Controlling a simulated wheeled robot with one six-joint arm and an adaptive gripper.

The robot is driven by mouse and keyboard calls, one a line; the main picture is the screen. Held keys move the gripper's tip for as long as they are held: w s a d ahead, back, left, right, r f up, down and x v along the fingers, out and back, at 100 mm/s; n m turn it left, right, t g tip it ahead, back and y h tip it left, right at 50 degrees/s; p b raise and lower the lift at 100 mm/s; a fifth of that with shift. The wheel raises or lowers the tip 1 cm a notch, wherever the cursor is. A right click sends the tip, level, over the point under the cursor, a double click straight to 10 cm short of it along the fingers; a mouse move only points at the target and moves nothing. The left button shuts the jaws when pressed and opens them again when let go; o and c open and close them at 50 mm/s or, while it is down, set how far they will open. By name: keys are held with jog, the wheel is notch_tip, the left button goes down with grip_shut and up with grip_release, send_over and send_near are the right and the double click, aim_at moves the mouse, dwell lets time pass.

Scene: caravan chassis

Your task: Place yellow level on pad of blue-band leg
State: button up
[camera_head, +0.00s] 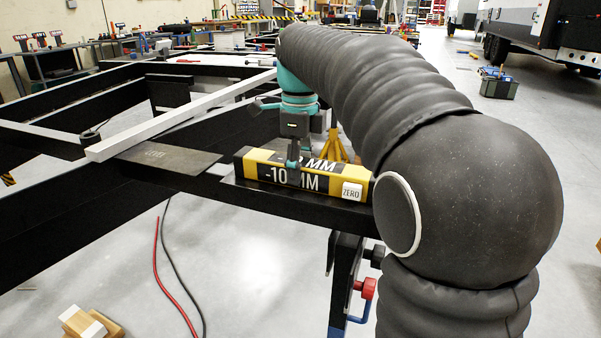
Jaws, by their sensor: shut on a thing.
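The yellow level (262,172) is a long yellow-and-black block with "-10 MM" on its front and a white ZERO button at its right end. It rests on or just over the black chassis beam (285,203); I cannot tell if it touches. My gripper (293,160) points down from above and is shut on the middle of the level. Below the beam is a leg with a blue part (337,331) and a red knob (366,288). No pad on the leg is clearly visible.
A flat grey plate (165,158) with faint lettering lies on the frame left of the level. A long pale bar (180,115) crosses the frame. Red and black cables (160,260) hang below. Wooden blocks (88,322) lie on the floor at lower left.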

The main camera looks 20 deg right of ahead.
aim_at(301, 163)
jog(key=shift+r, duration=0.1)
jog(key=o, duration=1.4)
notch_tip(301, 163, up, 12)
jog(key=shift+p, duration=1.1)
jog(key=s+f+n+t, duration=0.2)
jog(key=s+f+n, duration=0.5)
jog(key=n, duration=0.1)
jog(key=s+f+n+t, duration=0.1)
jog(key=s+f+n, duration=0.7)
jog(key=s+f+n+t, duration=0.2)
jog(key=s+f+n, duration=0.5)
jog(key=s+n, duration=0.1)
jog(key=shift+f+n+t, duration=0.3)
jog(key=shift+n, duration=0.3)
